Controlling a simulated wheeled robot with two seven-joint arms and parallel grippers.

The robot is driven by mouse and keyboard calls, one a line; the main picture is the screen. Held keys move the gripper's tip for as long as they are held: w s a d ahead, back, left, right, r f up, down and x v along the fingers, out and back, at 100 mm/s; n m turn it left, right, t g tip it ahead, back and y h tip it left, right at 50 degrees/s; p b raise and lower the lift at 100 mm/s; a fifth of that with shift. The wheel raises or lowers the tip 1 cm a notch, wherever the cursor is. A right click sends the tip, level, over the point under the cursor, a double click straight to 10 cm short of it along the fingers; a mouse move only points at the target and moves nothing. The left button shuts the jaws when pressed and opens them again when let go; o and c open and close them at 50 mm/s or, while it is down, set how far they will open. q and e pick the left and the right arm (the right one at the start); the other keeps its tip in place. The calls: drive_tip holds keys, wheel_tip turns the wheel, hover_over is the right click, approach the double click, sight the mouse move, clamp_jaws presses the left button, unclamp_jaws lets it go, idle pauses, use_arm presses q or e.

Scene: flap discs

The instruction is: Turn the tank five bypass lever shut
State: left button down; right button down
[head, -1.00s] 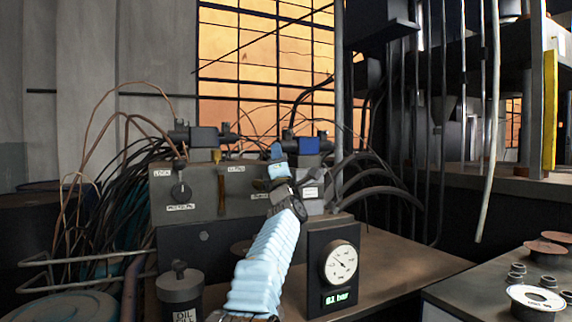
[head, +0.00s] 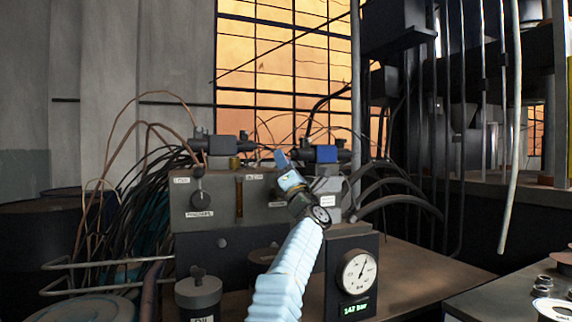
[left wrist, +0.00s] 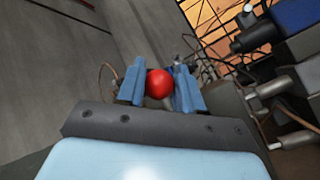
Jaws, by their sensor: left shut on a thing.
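In the left wrist view my left gripper (left wrist: 160,88) is shut on a red ball knob (left wrist: 159,84), which sits between its two blue fingers. The shaft below the knob is hidden. In the head view my left gripper (head: 281,158) is at the top front of the grey valve block (head: 222,212), near a blue-capped valve (head: 327,154); the knob is hidden there. A round dial gauge (head: 357,272) stands right of my arm, with a green readout (head: 356,309) of 147 bar. My right gripper is not in view.
A dark canister (head: 198,293) stands in front. Thick black hoses (head: 395,189) curve out to the right. The brown bench top (head: 425,270) right of the gauge is clear.

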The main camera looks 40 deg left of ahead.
use_arm(q)
drive_tip(key=shift+a+f, duration=0.2)
drive_tip(key=c, duration=0.8)
unclamp_jaws()
drive_tip(key=shift+s, duration=0.15)
drive_tip(key=shift+o, duration=0.2)
drive_tip(key=shift+r, duration=0.1)
drive_tip(key=shift+r, duration=0.15)
wheel_tip(320, 180, up, 3)
drive_tip(key=shift+f+p, duration=0.15)
drive_tip(key=shift+p, duration=1.05)
drive_tip(key=s+d+r+b, duration=0.2)
drive_tip(key=s+d+r, duration=0.7)
drive_tip(key=d+r, duration=0.1)
drive_tip(key=shift+s+b, duration=0.3)
drive_tip(key=shift+b, duration=0.05)
